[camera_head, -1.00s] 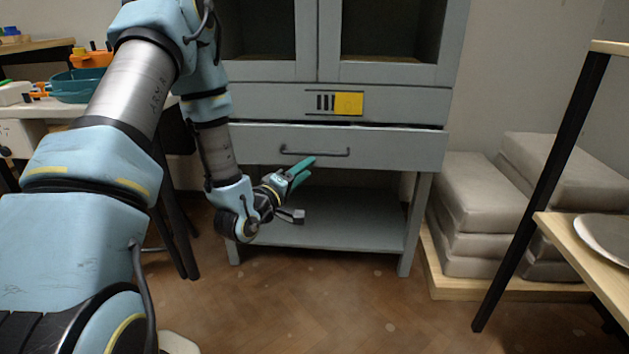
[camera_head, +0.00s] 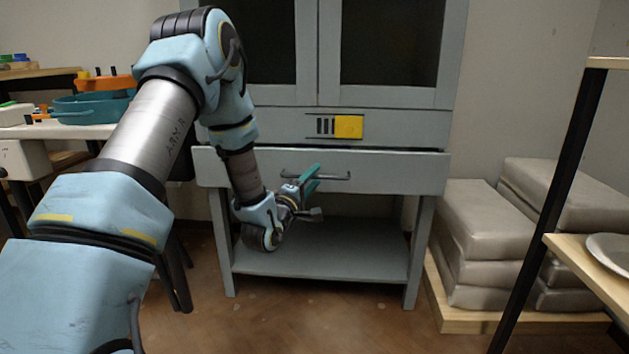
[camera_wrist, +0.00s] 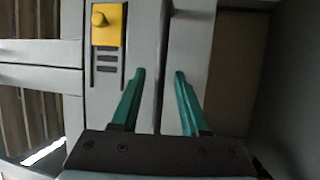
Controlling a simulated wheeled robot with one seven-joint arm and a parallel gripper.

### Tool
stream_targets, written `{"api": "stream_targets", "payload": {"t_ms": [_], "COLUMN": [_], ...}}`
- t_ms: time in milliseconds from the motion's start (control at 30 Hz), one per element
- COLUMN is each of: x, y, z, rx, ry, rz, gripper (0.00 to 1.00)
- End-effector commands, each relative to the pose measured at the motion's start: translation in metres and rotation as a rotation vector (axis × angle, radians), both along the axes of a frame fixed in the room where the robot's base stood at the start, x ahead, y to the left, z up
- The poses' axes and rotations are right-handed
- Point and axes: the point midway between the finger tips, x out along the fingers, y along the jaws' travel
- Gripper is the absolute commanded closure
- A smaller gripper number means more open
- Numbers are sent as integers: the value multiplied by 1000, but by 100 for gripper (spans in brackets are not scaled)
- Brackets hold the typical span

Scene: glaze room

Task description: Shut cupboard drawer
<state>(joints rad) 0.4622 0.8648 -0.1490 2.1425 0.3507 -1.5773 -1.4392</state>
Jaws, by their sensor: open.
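The cupboard drawer (camera_head: 400,173) is a wide grey front below the cupboard's doors, with a thin bar handle (camera_head: 335,178). It stands a little way out, with a dark gap along its top edge. I cannot make out the handle there.
A yellow panel (camera_head: 348,127) is on the cupboard above the drawer; it also shows in the wrist view (camera_wrist: 107,27). A lower shelf (camera_head: 330,255) is below. Grey stacked bags (camera_head: 490,240) on a pallet and a wooden rack (camera_head: 590,255) stand right. A cluttered table (camera_head: 75,131) stands left.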

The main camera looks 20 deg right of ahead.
Motion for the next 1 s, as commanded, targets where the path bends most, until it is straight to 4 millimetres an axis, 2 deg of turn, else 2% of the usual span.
{"api": "stream_targets", "payload": {"t_ms": [367,767,1000], "x": [3,3,3], "y": [-5,-5,-4], "z": [1,1,1], "rx": [1,1,1], "ry": [1,1,1], "rz": [0,0,0], "gripper": [55,100,100]}}
